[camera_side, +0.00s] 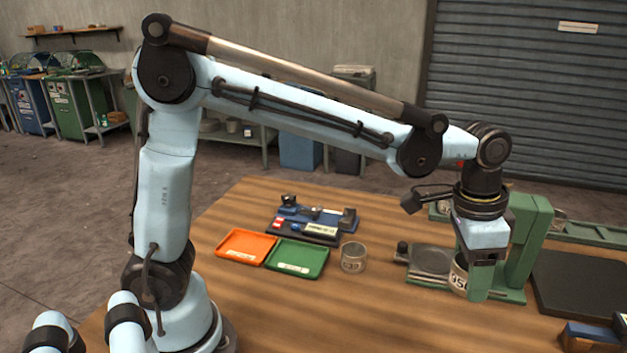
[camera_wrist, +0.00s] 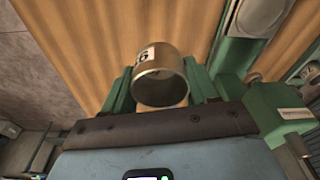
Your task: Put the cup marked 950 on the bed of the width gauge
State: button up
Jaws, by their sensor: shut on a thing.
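My gripper (camera_side: 470,280) points down at the right of the table, in front of a green upright stand. It is shut on a metal cup (camera_side: 458,276); its label is partly hidden by a finger, so I cannot read the whole number. In the wrist view the cup (camera_wrist: 160,80) sits between the green fingers, its open rim towards the camera. I cannot tell whether its base touches anything. A blue measuring device (camera_side: 318,216), which looks like the width gauge, stands at the back of the table. I see no cup on it.
A second labelled cup (camera_side: 353,257) stands mid-table. An orange tray (camera_side: 246,246) and a green tray (camera_side: 298,258) lie left of it. A dark mat (camera_side: 580,282) lies at right.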

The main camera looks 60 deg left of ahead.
jog(key=s+a+r+n, duration=0.2)
jog(key=s+a+n, duration=0.1)
jog(key=a, duration=0.4)
jog(key=s+a+r+n, duration=0.2)
jog(key=s+a+n, duration=0.1)
jog(key=a, duration=0.5)
jog(key=w+d+f, duration=0.2)
jog(key=d, duration=0.5)
jog(key=w+d+f, duration=0.3)
jog(key=d, duration=0.4)
jog(key=w+d+f, duration=0.2)
jog(key=d, duration=0.5)
send_over(477, 314)
jog(key=shift+y, duration=0.4)
jog(key=f, duration=0.6)
jog(key=shift+s+f, duration=0.15)
jog(key=shift+s, duration=0.2)
jog(key=shift+f, duration=2.05)
jog(key=shift+f, duration=0.1)
jog(key=o, duration=0.8)
jog(key=shift+o, duration=0.2)
